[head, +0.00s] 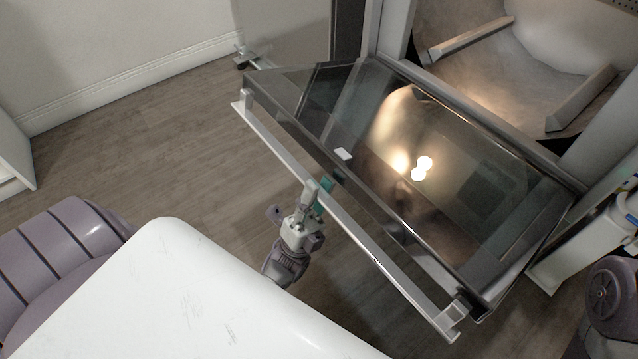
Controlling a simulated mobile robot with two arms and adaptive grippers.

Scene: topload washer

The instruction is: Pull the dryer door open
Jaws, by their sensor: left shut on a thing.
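The dryer door (345,120) is a dark glass panel in a metal frame, swung down and out from the opening and lying close to level. Its long silver handle bar (385,265) runs along the outer edge. My left gripper (316,195) is at the middle of the bar, shut on it; the fingertips are partly hidden by the bar. The dryer drum (475,65) shows inside the open front at the upper right. My right gripper is not in view; only part of my right arm shows at the lower right edge.
Wood floor (150,130) is clear to the left of the door, up to the white baseboard (140,75). A white bottle (628,215) stands at the right edge. A white cabinet edge (12,160) is at far left.

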